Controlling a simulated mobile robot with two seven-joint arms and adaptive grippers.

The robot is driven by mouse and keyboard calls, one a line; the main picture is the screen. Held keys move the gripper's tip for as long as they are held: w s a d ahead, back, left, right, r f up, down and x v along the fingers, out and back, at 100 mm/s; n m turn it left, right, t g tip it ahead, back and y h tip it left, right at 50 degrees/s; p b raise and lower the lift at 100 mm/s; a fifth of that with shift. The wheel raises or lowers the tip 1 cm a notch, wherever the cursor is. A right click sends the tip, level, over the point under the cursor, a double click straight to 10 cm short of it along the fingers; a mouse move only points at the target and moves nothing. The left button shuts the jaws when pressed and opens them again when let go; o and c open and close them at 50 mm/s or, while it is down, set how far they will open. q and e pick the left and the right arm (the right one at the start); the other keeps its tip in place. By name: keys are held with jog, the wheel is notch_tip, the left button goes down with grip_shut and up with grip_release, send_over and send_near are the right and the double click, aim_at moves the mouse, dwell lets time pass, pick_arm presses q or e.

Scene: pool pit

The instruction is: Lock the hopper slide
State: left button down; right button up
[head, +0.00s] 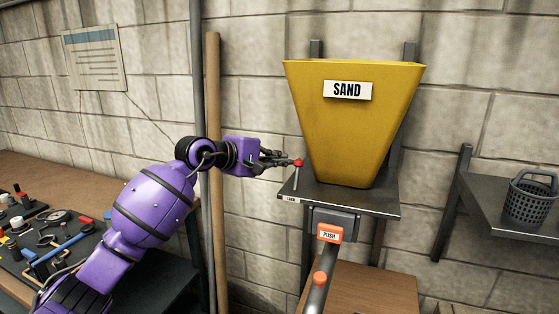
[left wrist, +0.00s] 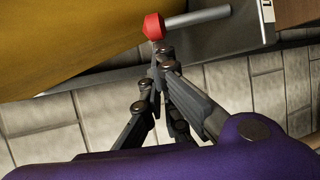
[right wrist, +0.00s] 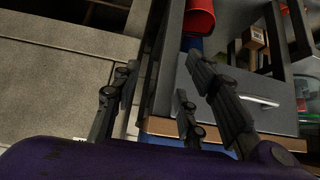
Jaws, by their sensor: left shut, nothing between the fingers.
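The yellow hopper (head: 352,125) marked SAND stands on a grey shelf plate (head: 375,203). At the plate's left corner a short upright lever with a red knob (head: 298,163) rises beside a small, partly legible label (head: 291,199). My left gripper (head: 286,161) is shut and empty, its fingertips just left of the red knob. In the left wrist view the fingertips (left wrist: 160,52) are right by the knob (left wrist: 153,27); I cannot tell whether they touch. An orange PUSH plate (head: 330,233) sits under the shelf. My right gripper (right wrist: 163,68) is open and empty, away from the hopper.
Below the PUSH plate is a grey tube with an orange knob (head: 320,278). A wooden pole (head: 213,120) and a grey pipe stand behind my left arm. A tool bench (head: 25,175) is at left. A dark basket (head: 530,197) stands on the right shelf.

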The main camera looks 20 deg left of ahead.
jog(key=shift+f, duration=0.25)
